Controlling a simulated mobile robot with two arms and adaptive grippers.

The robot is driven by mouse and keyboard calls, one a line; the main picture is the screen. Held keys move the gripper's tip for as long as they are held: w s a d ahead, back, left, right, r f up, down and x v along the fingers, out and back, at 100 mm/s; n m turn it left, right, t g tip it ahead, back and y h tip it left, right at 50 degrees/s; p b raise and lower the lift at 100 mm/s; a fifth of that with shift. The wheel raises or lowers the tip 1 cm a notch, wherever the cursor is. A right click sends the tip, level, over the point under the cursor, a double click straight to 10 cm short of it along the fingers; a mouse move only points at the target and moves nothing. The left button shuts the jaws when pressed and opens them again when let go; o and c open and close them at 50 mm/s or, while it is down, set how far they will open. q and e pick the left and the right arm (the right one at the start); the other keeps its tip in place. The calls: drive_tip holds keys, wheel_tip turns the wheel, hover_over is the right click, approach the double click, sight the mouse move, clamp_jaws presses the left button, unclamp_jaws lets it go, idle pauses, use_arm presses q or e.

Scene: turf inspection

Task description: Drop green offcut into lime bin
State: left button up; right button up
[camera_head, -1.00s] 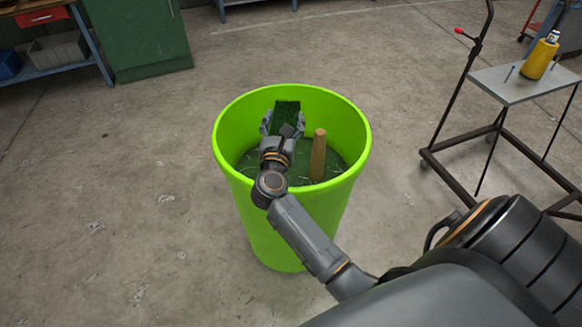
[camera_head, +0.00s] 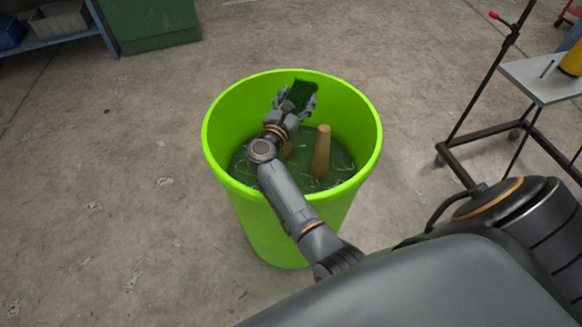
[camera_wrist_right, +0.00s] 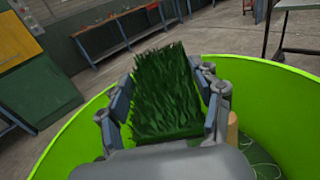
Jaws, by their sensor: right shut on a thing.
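The lime bin (camera_head: 290,225) stands upright on the floor in the middle of the head view, and its wall (camera_wrist_right: 270,85) curves around my gripper in the right wrist view. My right gripper (camera_head: 296,98) is over the bin's opening near the far rim, shut on the green offcut (camera_head: 301,93). The offcut is a dark green grassy piece held between the two fingers, clear in the right wrist view (camera_wrist_right: 167,90). My left gripper is not in view.
In the bin, a tan post (camera_head: 320,155) stands upright from a dark green bottom with pale strands. A metal cart (camera_head: 545,80) stands at the right. A green cabinet (camera_head: 155,25) and a bench (camera_head: 60,40) are at the back left. Bare floor surrounds the bin.

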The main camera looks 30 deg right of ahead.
drive_tip(key=shift+f+b, duration=0.65)
drive_tip(key=shift+f, duration=0.75)
drive_tip(key=o, duration=1)
drive_tip(key=shift+c, duration=0.2)
